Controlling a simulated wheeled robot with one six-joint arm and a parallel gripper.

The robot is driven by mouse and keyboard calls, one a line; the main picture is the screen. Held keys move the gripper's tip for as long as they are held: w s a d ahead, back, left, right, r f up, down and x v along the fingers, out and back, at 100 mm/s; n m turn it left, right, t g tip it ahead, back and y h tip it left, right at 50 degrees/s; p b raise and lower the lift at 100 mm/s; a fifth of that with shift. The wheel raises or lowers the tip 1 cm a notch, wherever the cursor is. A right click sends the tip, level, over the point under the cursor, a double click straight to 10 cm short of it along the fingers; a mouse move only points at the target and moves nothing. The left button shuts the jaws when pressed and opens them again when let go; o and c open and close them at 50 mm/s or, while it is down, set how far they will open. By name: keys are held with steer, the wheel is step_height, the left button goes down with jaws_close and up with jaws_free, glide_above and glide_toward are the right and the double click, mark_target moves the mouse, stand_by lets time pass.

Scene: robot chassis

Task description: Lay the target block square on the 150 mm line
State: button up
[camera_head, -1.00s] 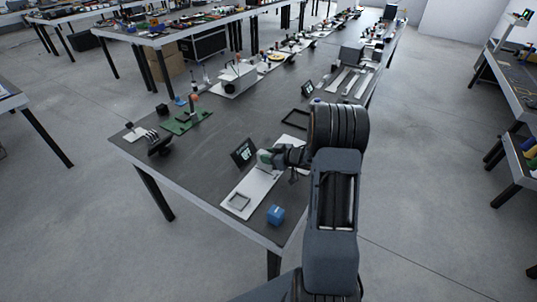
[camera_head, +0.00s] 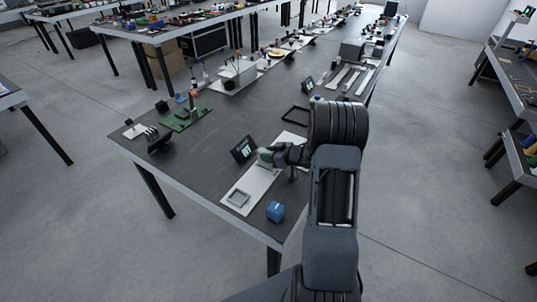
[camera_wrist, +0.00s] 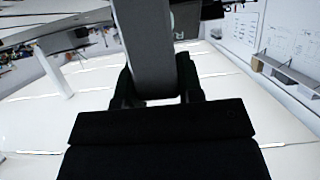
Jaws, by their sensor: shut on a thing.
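My gripper (camera_wrist: 157,90) is shut on a grey block (camera_wrist: 148,40), which stands between its two dark fingers in the wrist view. In the head view my gripper reaches in from the right over a white board (camera_head: 256,182). A pale grey-green piece (camera_head: 265,156) shows at its end, above or on the board's far part; I cannot tell whether it touches. A square outline frame (camera_head: 238,198) lies on the near end of the board. No 150 mm line can be made out at this size. My arm hides part of the board.
A small dark display (camera_head: 243,149) stands just left of my gripper. A black frame (camera_head: 295,114) lies behind. A green board (camera_head: 186,119) is at left; the dark tabletop between is clear.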

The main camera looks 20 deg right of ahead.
steer(key=shift+s+a+f, duration=0.1)
steer(key=shift+s+f, duration=0.15)
steer(key=shift+f, duration=0.35)
steer(key=o, duration=1.1)
steer(key=shift+o, duration=0.2)
steer(key=shift+s, duration=0.1)
steer(key=r+v, duration=0.1)
steer(key=v, duration=1.3)
steer(key=shift+w, duration=0.3)
